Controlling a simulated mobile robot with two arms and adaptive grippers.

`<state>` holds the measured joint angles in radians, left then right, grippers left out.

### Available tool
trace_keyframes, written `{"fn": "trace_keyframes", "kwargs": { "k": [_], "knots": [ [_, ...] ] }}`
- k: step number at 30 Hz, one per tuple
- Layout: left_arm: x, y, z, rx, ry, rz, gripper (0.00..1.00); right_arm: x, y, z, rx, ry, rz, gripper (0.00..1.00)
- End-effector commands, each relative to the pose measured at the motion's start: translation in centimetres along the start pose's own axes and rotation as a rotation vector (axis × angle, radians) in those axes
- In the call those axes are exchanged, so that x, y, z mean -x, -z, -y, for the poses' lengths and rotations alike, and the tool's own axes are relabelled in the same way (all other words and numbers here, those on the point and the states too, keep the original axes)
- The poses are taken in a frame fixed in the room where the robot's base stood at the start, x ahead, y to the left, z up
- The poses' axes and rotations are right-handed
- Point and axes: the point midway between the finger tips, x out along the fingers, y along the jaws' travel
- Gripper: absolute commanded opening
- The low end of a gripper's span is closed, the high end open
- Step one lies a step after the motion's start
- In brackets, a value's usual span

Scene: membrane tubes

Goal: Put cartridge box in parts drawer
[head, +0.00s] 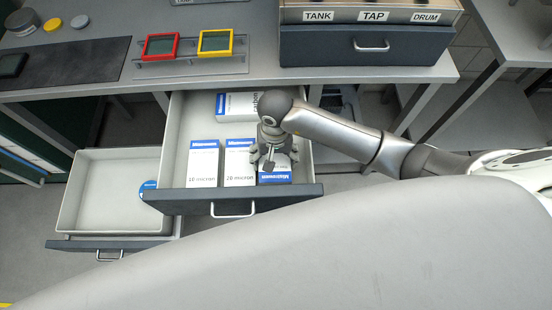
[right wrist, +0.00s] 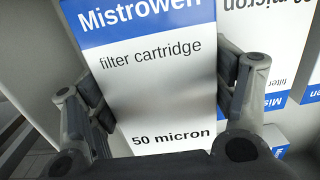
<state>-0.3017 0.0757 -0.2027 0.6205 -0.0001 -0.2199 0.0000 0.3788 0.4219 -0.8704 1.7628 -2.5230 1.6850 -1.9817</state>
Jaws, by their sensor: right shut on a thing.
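My right gripper (head: 272,152) is shut on a white and blue cartridge box (head: 276,178), down at the front right of the larger open drawer (head: 180,115). In the right wrist view the gripper (right wrist: 165,110) has a finger on either side of this box (right wrist: 155,80), which reads "filter cartridge 50 micron". I cannot tell whether it rests on the drawer floor. Another box (head: 236,106) lies at the back, partly hidden by my arm. My left gripper is out of view.
A second open drawer (head: 95,190), lower at the left, holds a blue round item (head: 149,188) and is otherwise mostly bare. The bench (head: 110,55) above carries a red frame (head: 161,46) and a yellow frame (head: 215,42). A closed dark drawer unit (head: 335,46) stands on the bench.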

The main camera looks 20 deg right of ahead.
Motion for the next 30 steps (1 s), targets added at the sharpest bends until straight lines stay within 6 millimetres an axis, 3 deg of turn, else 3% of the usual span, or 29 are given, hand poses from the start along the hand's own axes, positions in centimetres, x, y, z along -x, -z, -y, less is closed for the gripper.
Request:
{"fn": "trace_keyframes", "kwargs": {
  "k": [1, 5, 11, 17, 18, 30],
  "knots": [
    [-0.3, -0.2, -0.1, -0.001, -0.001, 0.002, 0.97, -1.4, -0.7, -0.8, -0.001, -0.027, 0.022, 0.35],
    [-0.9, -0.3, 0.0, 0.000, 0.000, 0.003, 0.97, -1.9, -0.7, -0.9, -0.003, -0.029, 0.021, 0.17],
    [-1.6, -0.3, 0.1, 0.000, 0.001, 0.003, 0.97, -2.6, -0.6, -1.0, -0.003, -0.032, 0.022, 0.18],
    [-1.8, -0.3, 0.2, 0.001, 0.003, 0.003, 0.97, -2.8, -0.6, -1.2, -0.005, -0.035, 0.022, 0.26],
    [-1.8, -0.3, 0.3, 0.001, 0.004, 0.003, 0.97, -2.8, -0.6, -1.2, -0.006, -0.037, 0.023, 0.94],
    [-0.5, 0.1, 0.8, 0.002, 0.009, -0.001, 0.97, -1.6, -0.8, -0.8, -0.003, -0.027, 0.025, 0.97]
  ]
}}
